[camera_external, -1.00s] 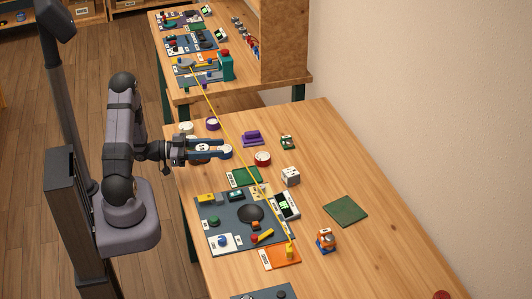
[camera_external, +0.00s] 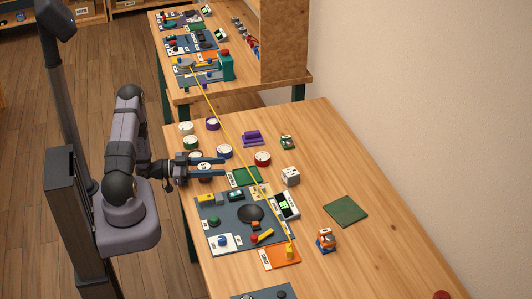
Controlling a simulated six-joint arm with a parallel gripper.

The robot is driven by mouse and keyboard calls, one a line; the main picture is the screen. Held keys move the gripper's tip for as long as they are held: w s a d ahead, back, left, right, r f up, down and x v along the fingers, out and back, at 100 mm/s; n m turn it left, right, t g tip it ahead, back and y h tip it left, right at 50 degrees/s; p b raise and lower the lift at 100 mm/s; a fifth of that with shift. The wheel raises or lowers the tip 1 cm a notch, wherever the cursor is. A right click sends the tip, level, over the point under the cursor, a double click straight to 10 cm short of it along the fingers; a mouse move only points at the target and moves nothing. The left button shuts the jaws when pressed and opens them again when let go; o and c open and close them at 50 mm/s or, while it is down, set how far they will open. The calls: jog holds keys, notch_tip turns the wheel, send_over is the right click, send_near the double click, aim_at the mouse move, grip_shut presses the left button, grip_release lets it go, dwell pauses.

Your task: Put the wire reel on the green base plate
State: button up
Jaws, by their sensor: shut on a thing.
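My gripper (camera_external: 222,167) is shut on a small round wire reel (camera_external: 204,166) with a pale top, held between its two fingers. The fingers hide much of the reel, and I cannot tell its side colour or its exact height above the table. A small green plate (camera_external: 245,176) with a white label lies just to the right of and below the gripper in the picture. A larger bare green square plate (camera_external: 345,211) lies farther right on the open table.
Other reels stand close by: white (camera_external: 186,128), green (camera_external: 190,142), purple (camera_external: 212,124), blue (camera_external: 225,151) and red (camera_external: 262,158). A grey board (camera_external: 225,215) with several parts lies in front. A white die (camera_external: 290,177) stands to the right. The table's right side is mostly clear.

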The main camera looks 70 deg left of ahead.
jog(key=shift+f, duration=0.2)
jog(key=shift+f, duration=0.2)
jog(key=o, duration=1.1)
jog(key=v, duration=0.2)
jog(key=b+v, duration=0.1)
jog(key=v, duration=0.1)
jog(key=b+v, duration=0.1)
jog(key=v, duration=0.1)
jog(key=shift+a+f, duration=0.15)
jog(key=shift+a, duration=0.15)
jog(key=shift+o, duration=0.5)
jog(key=shift+s+a+b, duration=0.15)
jog(key=shift+s+b, duration=0.2)
jog(key=shift+s, duration=0.3)
